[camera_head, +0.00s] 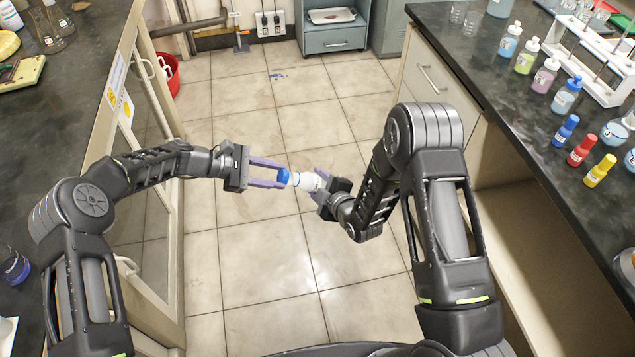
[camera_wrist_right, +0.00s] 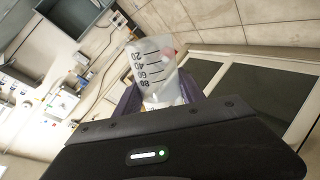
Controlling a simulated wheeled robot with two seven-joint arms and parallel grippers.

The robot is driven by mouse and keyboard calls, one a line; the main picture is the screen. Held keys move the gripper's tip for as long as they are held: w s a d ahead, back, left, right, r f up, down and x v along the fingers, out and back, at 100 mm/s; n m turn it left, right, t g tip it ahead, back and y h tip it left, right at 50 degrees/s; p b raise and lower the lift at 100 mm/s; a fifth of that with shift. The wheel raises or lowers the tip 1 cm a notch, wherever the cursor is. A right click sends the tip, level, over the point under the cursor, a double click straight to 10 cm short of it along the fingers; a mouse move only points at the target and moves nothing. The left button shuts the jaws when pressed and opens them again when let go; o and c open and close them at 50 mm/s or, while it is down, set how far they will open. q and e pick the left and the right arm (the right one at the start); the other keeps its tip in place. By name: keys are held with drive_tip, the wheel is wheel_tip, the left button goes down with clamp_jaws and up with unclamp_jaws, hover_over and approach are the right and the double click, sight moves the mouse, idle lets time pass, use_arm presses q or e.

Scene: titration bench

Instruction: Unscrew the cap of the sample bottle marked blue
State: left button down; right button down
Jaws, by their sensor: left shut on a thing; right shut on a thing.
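The sample bottle (camera_head: 309,182) is white with a blue cap (camera_head: 284,177) and is held up in mid-air over the floor, lying nearly sideways between my two grippers. My left gripper (camera_head: 281,175) is shut on the blue cap from the left. My right gripper (camera_head: 317,184) is shut on the bottle body from the right. In the right wrist view the pale bottle (camera_wrist_right: 153,66) shows dark volume marks and sits between the purple fingers. I cannot tell whether the cap is still threaded on the bottle.
The right bench (camera_head: 475,57) holds several bottles, red (camera_head: 581,150), blue (camera_head: 565,131) and yellow (camera_head: 599,171) small ones, and a white rack (camera_head: 597,60). The left bench (camera_head: 45,130) carries flasks and a dark blue jar (camera_head: 14,266).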

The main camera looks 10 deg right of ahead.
idle(0.3)
use_arm(q)
drive_tip(key=v, duration=0.5)
idle(0.4)
idle(0.5)
